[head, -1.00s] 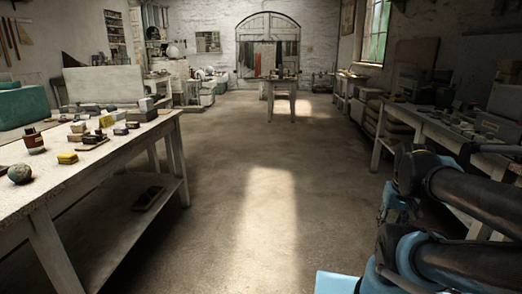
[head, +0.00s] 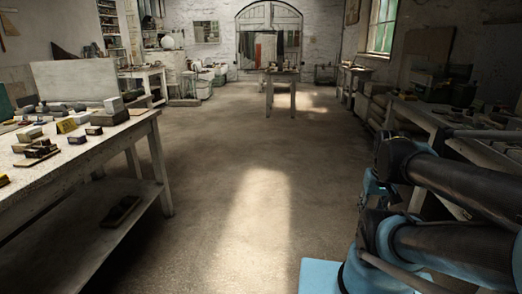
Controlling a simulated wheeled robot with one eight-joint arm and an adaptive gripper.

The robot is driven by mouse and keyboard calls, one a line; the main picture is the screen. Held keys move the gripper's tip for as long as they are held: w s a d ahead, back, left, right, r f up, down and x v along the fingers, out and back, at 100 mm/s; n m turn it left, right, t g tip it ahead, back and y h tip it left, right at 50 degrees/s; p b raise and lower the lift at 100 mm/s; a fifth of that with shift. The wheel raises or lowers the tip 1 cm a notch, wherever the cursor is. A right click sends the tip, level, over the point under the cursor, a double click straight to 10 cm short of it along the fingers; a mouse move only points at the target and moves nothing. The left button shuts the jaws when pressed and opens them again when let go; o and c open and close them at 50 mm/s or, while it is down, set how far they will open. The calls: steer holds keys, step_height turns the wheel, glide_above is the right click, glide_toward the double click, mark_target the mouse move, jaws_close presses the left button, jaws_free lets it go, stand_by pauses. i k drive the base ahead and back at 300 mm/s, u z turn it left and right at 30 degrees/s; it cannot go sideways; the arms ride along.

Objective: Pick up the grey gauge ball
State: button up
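I cannot pick out the grey gauge ball in the head view now. A pale round shape (head: 166,42) stands far off at the back left, too small to identify. The left workbench (head: 136,128) holds several small blocks, a yellow one (head: 66,126) and a small board with dark pieces (head: 37,157). My arm (head: 440,180) is folded at the right side of the view, with black links and blue joints. My gripper is not visible.
The floor (head: 215,185) is clear down the middle, with a bright patch of light. A right workbench (head: 430,118) with clutter stands behind my arm. A small far table (head: 281,75) stands before the arched doorway. The left bench has a low shelf (head: 75,235).

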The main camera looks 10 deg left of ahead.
mark_target(79, 107)
steer(key=u, duration=0.15)
steer(key=i, duration=1.05)
steer(key=u, duration=0.45)
steer(key=i, duration=1.1)
steer(key=u, duration=1)
steer(key=i, duration=0.85)
steer(key=u, duration=1)
steer(key=i, duration=0.55)
steer(key=u, duration=0.25)
